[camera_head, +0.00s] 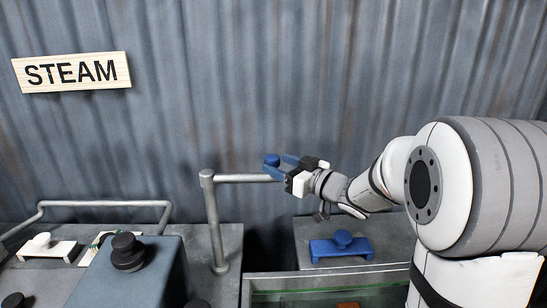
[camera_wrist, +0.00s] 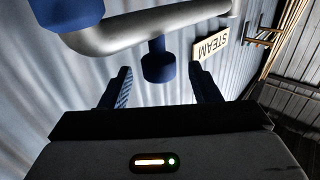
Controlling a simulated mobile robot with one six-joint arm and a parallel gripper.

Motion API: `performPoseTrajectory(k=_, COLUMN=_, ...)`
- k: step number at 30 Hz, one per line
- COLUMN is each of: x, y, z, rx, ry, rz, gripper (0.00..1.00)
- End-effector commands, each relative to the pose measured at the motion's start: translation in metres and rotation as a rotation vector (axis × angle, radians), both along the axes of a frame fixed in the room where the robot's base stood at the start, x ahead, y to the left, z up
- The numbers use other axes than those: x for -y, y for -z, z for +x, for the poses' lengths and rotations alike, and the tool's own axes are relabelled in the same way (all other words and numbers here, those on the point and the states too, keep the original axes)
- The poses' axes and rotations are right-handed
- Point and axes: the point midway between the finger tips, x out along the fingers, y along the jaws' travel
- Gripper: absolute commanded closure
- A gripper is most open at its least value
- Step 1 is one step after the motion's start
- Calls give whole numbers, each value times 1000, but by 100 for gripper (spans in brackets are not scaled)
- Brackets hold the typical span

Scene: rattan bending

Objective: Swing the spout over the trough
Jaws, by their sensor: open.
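The spout (camera_head: 242,178) is a grey pipe. It rises from a post on a grey block and its level arm points right along the corrugated wall. A blue knob (camera_head: 271,160) stands on top near its end. My gripper (camera_head: 279,166) is open at that end, its blue fingers beside the knob. In the wrist view the spout (camera_wrist: 125,38) crosses the top, and the knob (camera_wrist: 158,66) shows between the two spread fingertips, with gaps on both sides. A glass-sided trough (camera_head: 270,283) lies low at the front, partly cut off by the frame; something brown is inside.
A blue bracket with a knob (camera_head: 341,246) sits on a grey block behind the trough. A STEAM sign (camera_head: 72,72) hangs on the wall.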

Motion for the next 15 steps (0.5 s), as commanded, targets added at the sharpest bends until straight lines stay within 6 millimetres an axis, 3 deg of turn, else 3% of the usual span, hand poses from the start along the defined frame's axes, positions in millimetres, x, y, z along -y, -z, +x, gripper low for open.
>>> performPoseTrajectory(k=6, x=-19, y=-1, z=21, rx=-1, ry=4, rz=-1, gripper=44)
performPoseTrajectory(k=15, x=-23, y=0, z=26, rx=0, ry=8, rz=-1, gripper=44)
